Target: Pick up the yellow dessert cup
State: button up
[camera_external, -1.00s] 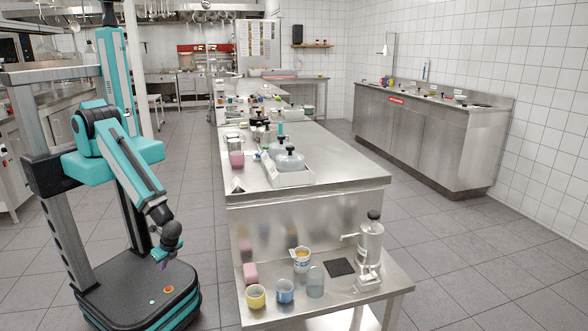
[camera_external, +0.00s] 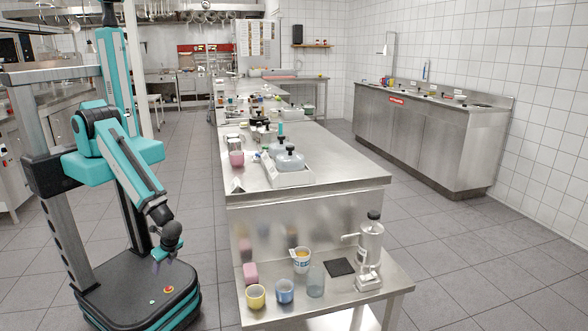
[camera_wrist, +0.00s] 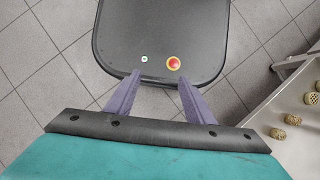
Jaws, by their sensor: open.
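The yellow dessert cup (camera_external: 256,296) stands upright at the front left corner of the low steel table, left of a blue cup (camera_external: 285,291). It does not show in the wrist view. My gripper (camera_external: 160,266) hangs above my own base, left of the table and well apart from the cup. In the wrist view my gripper (camera_wrist: 157,78) has its two purple fingers spread, with nothing between them and my black base below.
A pink block-like item (camera_external: 250,273), a patterned cup (camera_external: 301,260), a grey-blue glass (camera_external: 316,281), a black mat (camera_external: 340,267) and a tall metal dispenser (camera_external: 369,250) share the low table (camera_external: 310,310). A higher steel counter (camera_external: 340,178) stands behind. Floor is clear between base and table.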

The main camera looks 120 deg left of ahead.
jog(key=w+d+m+t+h+b, duration=0.1)
jog(key=w+d+t+b, duration=0.3)
jog(key=w, duration=0.7)
jog(key=w+d+r+m+t+b, duration=0.1)
jog(key=w+d+m+t+b, duration=0.1)
jog(key=w+b, duration=0.6)
jog(key=w+d+m+t+h+b, duration=0.1)
jog(key=w+d+t+b, duration=0.2)
jog(key=w, duration=1)
jog(key=w+d+r+m+t+h+b, duration=0.15)
jog(key=w+d+r+t+b, duration=0.35)
jog(key=w+r+b, duration=0.5)
notch_tip(320, 180, up, 12)
jog(key=r+n+t+y+b, duration=0.1)
jog(key=n+t+b, duration=0.2)
jog(key=n+t, duration=0.15)
send_over(262, 297)
jog(key=s, duration=0.4)
jog(key=shift+s+a+f+m+t, duration=0.1)
jog(key=shift+a+f+m+t, duration=0.2)
jog(key=shift+a, duration=0.1)
jog(key=shift+f, duration=0.1)
jog(key=shift+f+b, duration=0.7)
jog(key=shift+f, duration=2.15)
